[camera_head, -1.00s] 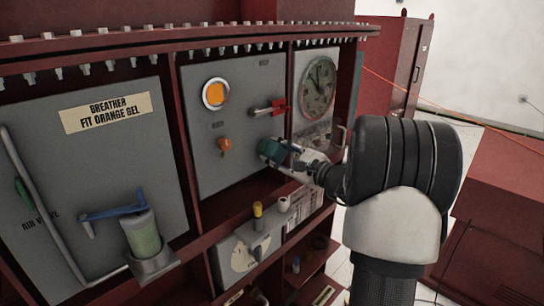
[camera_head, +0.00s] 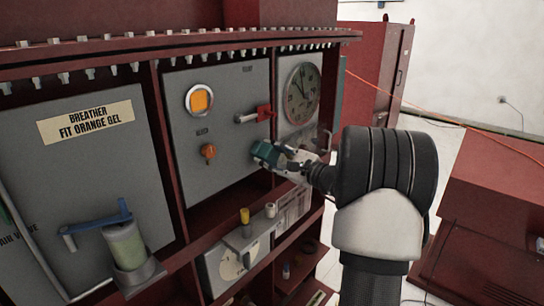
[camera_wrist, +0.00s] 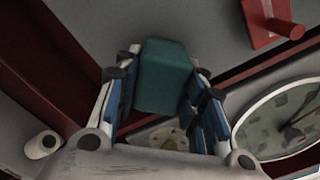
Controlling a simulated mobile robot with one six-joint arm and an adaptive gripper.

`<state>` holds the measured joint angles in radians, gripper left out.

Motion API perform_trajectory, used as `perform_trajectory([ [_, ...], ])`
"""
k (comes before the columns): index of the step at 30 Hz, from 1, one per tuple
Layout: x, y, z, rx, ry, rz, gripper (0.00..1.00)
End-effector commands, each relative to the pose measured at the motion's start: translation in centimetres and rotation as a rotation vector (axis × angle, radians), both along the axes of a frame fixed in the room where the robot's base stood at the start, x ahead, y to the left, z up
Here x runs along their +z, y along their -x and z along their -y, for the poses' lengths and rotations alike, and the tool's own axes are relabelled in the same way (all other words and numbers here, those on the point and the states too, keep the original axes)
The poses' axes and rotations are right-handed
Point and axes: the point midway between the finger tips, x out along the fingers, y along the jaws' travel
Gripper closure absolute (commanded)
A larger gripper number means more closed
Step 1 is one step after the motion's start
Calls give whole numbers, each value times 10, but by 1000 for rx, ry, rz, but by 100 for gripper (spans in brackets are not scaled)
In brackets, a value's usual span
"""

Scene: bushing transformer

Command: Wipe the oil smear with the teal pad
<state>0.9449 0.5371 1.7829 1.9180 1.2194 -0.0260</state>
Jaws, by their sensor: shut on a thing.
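The teal pad (camera_head: 266,153) is held at the tip of my gripper (camera_head: 282,158). In the wrist view the pad (camera_wrist: 165,75) sits between the two blue-lined fingers of my gripper (camera_wrist: 162,85), which are closed on its sides. In the head view the pad is below the red-handled lever, to the right of the orange knob and below left of the round gauge. Whether it touches the panel cannot be told. A darkish, mottled patch shows under the gauge, partly behind my gripper; I cannot tell if it is the oil smear.
A grey panel (camera_head: 220,165) carries an orange window (camera_head: 199,100), an orange knob (camera_head: 208,151) and the red-handled lever (camera_head: 263,113). The gauge (camera_head: 302,92) is close on the right. A ledge box with a yellow-capped post (camera_head: 245,216) stands below. A red cabinet (camera_head: 375,70) stands behind.

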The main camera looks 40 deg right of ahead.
Motion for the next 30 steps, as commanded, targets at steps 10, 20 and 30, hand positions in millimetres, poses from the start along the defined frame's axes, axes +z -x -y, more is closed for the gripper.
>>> perform_trajectory([
  [10, 0, 5, -28, 4, 1, 1, 82],
  [20, 1, 6, -48, 5, 1, 1, 82],
  [30, 0, 8, -67, 5, 1, 1, 82],
])
